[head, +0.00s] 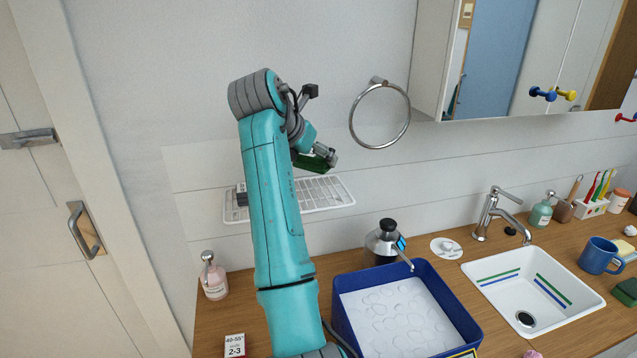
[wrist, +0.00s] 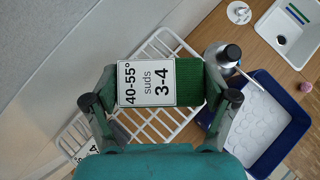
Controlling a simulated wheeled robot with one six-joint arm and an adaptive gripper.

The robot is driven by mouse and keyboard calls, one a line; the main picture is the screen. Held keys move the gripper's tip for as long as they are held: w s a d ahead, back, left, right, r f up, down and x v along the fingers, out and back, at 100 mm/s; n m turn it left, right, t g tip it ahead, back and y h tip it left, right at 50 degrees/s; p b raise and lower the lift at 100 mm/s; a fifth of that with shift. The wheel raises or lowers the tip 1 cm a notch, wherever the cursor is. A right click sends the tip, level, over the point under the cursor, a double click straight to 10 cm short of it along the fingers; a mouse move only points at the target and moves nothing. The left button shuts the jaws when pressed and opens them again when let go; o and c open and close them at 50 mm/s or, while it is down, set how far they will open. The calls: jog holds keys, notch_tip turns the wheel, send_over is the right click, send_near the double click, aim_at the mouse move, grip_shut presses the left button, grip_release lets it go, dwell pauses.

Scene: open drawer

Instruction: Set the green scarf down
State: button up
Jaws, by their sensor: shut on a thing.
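The green scarf (head: 310,163) is a small folded bundle, held up above the white wire rack (head: 335,195) on the wall. In the wrist view the scarf (wrist: 189,82) carries a white label (wrist: 147,83) reading "40-55° suds 3-4". My gripper (wrist: 161,98) is shut on it, with a finger at each side; the scarf is level across the jaws. In the head view my gripper (head: 319,156) is partly hidden behind my arm. The rack also shows below the scarf in the wrist view (wrist: 150,47), apart from it.
A blue tub (head: 340,312) with white, foamy contents stands on the wooden counter beside a dark-topped bottle (head: 383,245). A dark item (head: 242,194) sits at the rack's left end. A towel ring (head: 379,115) hangs right of my gripper. A sink (head: 540,300) lies right.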

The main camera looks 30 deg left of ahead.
jog(key=shift+f, duration=3.1)
jog(key=shift+f, duration=0.1)
jog(key=o, duration=1.1)
jog(key=shift+s+r, duration=0.2)
jog(key=shift+r, duration=0.15)
jog(key=shift+v, duration=5.7)
